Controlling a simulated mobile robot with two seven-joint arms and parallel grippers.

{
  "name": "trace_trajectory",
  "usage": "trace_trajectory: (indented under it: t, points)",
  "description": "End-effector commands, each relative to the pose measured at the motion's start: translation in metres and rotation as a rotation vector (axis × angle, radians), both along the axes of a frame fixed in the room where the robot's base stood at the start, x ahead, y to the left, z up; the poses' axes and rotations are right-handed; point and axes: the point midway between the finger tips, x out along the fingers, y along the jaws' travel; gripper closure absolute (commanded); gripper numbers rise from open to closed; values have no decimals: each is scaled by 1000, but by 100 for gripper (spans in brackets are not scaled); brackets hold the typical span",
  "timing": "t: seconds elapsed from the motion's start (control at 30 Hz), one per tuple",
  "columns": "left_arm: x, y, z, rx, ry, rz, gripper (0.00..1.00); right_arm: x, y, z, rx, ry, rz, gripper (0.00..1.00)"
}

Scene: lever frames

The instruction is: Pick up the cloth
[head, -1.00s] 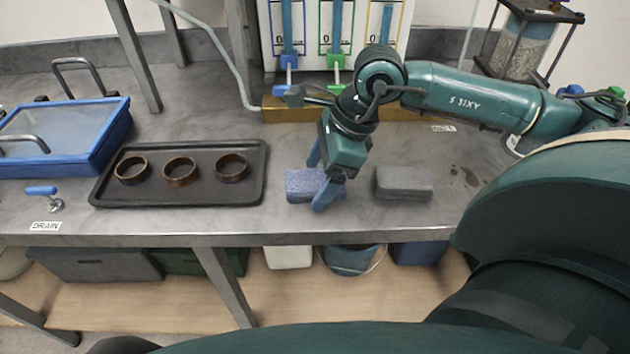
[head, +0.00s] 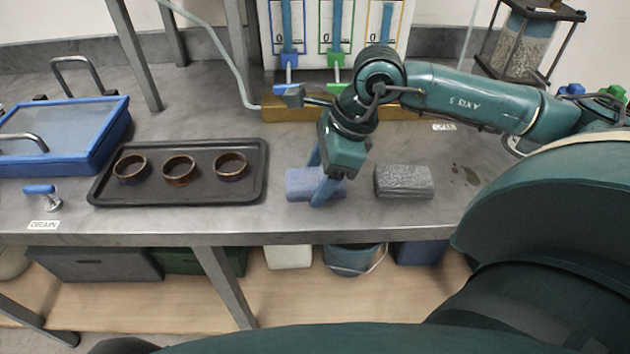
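A blue, folded-looking block that I take for the cloth (head: 300,185) lies flat on the grey worktop (head: 285,219), right of the black tray. My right gripper (head: 322,182) reaches down over its right end, one finger behind it and one in front. The fingers look closed in against its sides, and the cloth still rests on the worktop. The fingers hide part of its right end. My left gripper is not in view.
A grey speckled block (head: 403,181) lies close right of the gripper. A black tray (head: 252,187) with three brown rings stands left, beside a blue-framed lidded box (head: 95,148) and a blue-handled drain tap (head: 42,190). The worktop's front edge is near.

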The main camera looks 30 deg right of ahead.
Motion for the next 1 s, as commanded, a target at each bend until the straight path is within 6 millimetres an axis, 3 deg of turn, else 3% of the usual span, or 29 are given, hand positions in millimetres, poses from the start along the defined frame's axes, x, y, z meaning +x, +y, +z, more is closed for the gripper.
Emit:
trace_trajectory:
  t: [0.37, 0.67, 0.77, 1.0]
  points:
    - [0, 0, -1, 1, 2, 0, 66, 0, 0, 0, 0, 0, 0, 70]
    - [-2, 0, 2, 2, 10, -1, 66, 0, 0, 5, 0, 0, 0, 70]
    - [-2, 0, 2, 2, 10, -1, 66, 1, 0, 16, 1, -3, 1, 70]
    - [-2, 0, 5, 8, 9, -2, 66, 1, 1, 68, 2, -5, 3, 70]
